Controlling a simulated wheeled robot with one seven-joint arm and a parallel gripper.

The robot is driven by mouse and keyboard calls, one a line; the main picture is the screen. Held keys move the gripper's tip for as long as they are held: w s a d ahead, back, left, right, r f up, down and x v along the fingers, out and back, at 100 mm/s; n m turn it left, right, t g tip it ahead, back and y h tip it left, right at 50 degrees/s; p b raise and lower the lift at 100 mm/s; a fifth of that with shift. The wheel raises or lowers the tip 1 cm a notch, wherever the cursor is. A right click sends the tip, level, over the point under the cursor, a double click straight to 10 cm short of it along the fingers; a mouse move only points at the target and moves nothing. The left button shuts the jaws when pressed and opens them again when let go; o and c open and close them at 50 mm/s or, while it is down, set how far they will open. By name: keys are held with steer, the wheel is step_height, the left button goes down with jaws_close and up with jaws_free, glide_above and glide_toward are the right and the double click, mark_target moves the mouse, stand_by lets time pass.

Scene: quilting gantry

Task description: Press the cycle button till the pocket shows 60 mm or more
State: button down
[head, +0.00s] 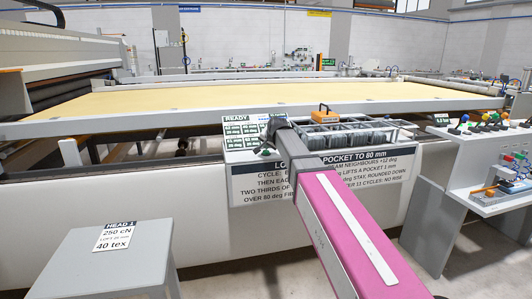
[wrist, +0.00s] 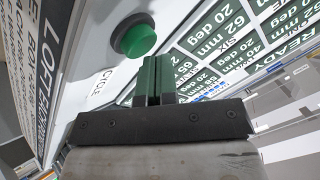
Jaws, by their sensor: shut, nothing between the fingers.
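The green cycle button (wrist: 135,37), a round cap on a dark collar, sits beside the printed word CYCLE in the wrist view. My gripper (wrist: 154,60) is shut and empty, its fingertips close to the button's edge; I cannot tell whether they touch it. The green readout (wrist: 215,35) shows READY and several tiles, some reading 62 mm, 40 mm and 20 deg. In the head view the readout (head: 240,131) is small, and my gripper (head: 267,144) is in front of its right side. Which tile is the pocket is not clear.
The instruction sign (head: 250,185) below is partly covered by my arm; it mentions 80 mm. A clear-sided tray (head: 350,135) of grey pieces sits right of the gripper. A grey stand (head: 100,255) is front left; a console (head: 480,150) with coloured knobs is right.

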mark_target(267, 151)
steer(key=shift+f, duration=0.5)
stand_by(0.4)
steer(key=shift+r, duration=1.1)
steer(key=shift+r, duration=2.4)
